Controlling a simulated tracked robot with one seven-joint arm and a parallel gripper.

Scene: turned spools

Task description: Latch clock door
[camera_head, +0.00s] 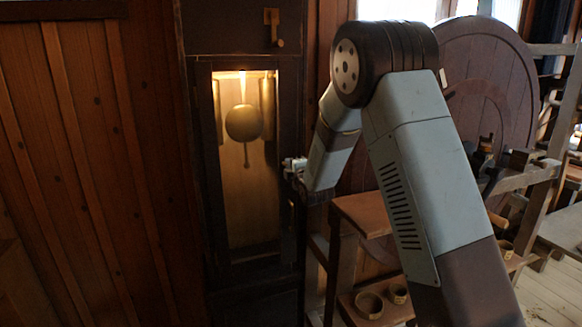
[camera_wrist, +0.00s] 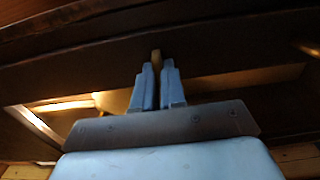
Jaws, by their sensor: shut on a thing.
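The clock door (camera_head: 203,160) is a dark wooden frame around a tall opening, with a lit brass pendulum (camera_head: 243,122) behind it. It looks closed or nearly so; I cannot tell whether it is flush. A brass turn latch (camera_head: 276,28) is on the case above the door, its short arm pointing down. My gripper (camera_head: 293,166) is at the door's right edge, about mid-height. In the wrist view, my gripper's blue fingers (camera_wrist: 157,68) are closed about a small tan knob (camera_wrist: 156,56) on the dark frame. The fingers hide most of the knob.
A small wooden stand (camera_head: 362,212) with bowls (camera_head: 369,304) on its lower shelf is right of the clock, close under my arm. A large round wooden wheel (camera_head: 488,85) stands behind my arm. A plank wall (camera_head: 90,150) fills the left.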

